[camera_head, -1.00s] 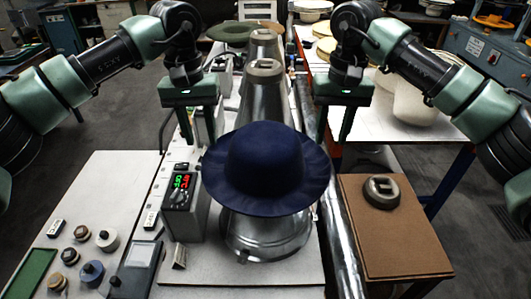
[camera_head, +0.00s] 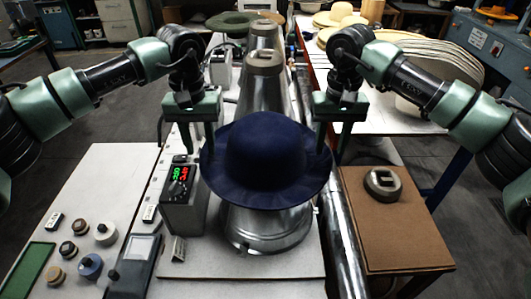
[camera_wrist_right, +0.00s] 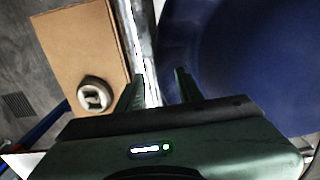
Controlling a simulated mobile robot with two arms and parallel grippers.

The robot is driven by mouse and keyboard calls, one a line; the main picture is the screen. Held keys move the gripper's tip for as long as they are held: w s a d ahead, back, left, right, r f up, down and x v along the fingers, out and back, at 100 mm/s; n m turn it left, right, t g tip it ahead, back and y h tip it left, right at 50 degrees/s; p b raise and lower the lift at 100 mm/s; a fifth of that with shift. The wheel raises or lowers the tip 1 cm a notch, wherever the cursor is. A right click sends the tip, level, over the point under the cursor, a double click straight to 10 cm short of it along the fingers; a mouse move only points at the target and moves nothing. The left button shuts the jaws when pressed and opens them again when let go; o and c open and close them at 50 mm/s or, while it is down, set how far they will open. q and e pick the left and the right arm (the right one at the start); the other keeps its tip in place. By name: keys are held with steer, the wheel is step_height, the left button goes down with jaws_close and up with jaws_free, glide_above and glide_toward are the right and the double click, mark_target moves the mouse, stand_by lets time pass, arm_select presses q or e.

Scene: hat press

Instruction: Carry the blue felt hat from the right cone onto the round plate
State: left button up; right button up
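The dark blue felt hat (camera_head: 265,150) sits crown up, brim spread, over the nearest metal cone (camera_head: 265,230). My left gripper (camera_head: 198,150) is open at the left edge of the brim, with no hold visible. My right gripper (camera_head: 335,150) is open at the right edge. In the right wrist view its two fingers (camera_wrist_right: 158,85) stand apart, and the blue brim (camera_wrist_right: 235,70) fills the area beside the right finger. Contact is unclear. A round grey piece (camera_head: 383,184) lies on a brown-topped block (camera_head: 395,235) at right; I cannot tell whether this is the round plate.
More metal cones (camera_head: 263,85) stand in a row behind the hat. A control box (camera_head: 183,205) with a lit display stands close to the left of the brim. Knobs (camera_head: 90,266) and switches cover the left panel. Pale hats (camera_head: 440,60) lie on the right-hand table.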

arm_select(q)
steer(key=shift+f, duration=0.65)
arm_select(e)
steer(key=shift+f, duration=0.7)
arm_select(q)
jaws_close()
arm_select(e)
jaws_close()
arm_select(q)
steer(key=shift+r, duration=0.2)
arm_select(e)
steer(key=shift+r, duration=0.25)
